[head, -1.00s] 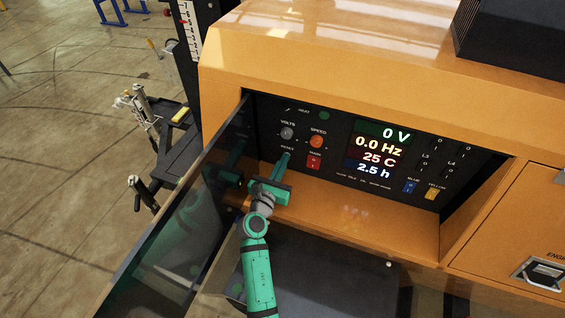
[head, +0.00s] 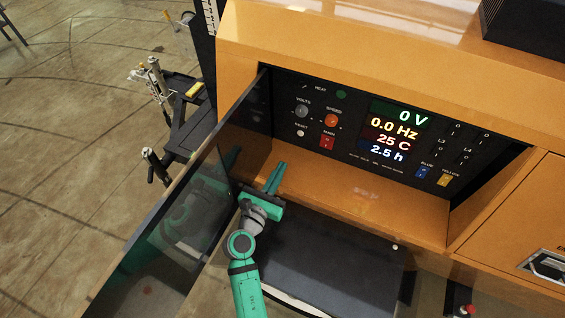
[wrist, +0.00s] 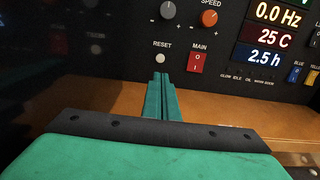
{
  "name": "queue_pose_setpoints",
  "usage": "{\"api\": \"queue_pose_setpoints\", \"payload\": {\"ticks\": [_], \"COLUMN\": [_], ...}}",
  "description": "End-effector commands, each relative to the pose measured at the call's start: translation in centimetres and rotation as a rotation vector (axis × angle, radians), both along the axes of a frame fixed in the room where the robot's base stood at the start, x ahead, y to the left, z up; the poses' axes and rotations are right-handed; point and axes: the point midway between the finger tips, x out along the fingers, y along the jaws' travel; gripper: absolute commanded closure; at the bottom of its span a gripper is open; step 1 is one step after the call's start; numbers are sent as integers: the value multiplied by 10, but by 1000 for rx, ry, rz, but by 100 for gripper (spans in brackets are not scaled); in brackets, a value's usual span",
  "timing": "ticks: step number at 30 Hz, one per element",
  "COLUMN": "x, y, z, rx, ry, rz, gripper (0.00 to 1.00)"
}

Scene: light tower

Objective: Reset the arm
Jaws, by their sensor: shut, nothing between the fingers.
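My gripper (head: 277,175) is green and shut, with nothing between its fingers. In the head view it sits in front of the recessed control panel, over the orange ledge, below and left of the red MAIN switch (head: 327,142). In the wrist view the fingers (wrist: 162,92) point at the panel, just below the white RESET button (wrist: 160,58), and appear apart from it. The panel display (head: 398,130) reads 0 V, 0.0 Hz, 25 C and 2.5 h.
A dark, see-through door (head: 185,205) stands open close to the left of my arm. The orange ledge (head: 350,200) lies below the panel. Grey VOLTS (head: 302,111) and orange SPEED (head: 331,120) knobs are above. A black cart (head: 190,125) stands at the left.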

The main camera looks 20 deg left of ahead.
Motion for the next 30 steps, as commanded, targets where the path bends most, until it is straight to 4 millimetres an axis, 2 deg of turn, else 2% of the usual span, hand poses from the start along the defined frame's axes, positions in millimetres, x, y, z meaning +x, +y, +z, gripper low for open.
{"api": "queue_pose_setpoints", "payload": {"ticks": [14, 20, 25, 30], "x": [-4, -5, -26, -70], "y": [6, 1, -21, -53], "z": [0, -4, -34, -75], "rx": [0, 19, 212, 598], "ry": [0, 7, 74, 177], "rz": [10, 9, 26, 31], "gripper": [100, 100, 100, 100]}}
